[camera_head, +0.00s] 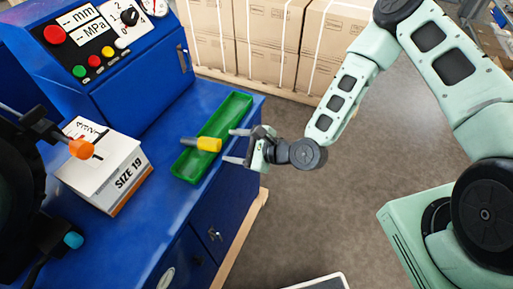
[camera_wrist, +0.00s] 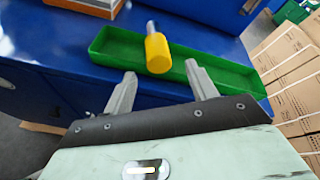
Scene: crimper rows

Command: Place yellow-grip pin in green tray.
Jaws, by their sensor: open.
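The yellow-grip pin (camera_head: 208,144) lies crosswise over the middle of the green tray (camera_head: 233,110), its metal shaft pointing left past the tray's left edge. In the wrist view the yellow grip (camera_wrist: 157,53) overlaps the near wall of the green tray (camera_wrist: 112,45), and the shaft points away. I cannot tell whether the pin rests on the rims or is in the air above them. My gripper (camera_head: 234,146) is open at the tray's right side, fingers toward the pin. A gap shows between the fingertips and the yellow grip in the head view.
The tray is on a blue bench (camera_head: 165,190) near its right edge. A SIZE 19 box (camera_head: 108,170) stands left, beside an orange-grip pin (camera_head: 82,149) and a teal-grip pin (camera_head: 73,240). A control panel (camera_head: 105,40) is behind; cartons (camera_head: 270,35) stand beyond.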

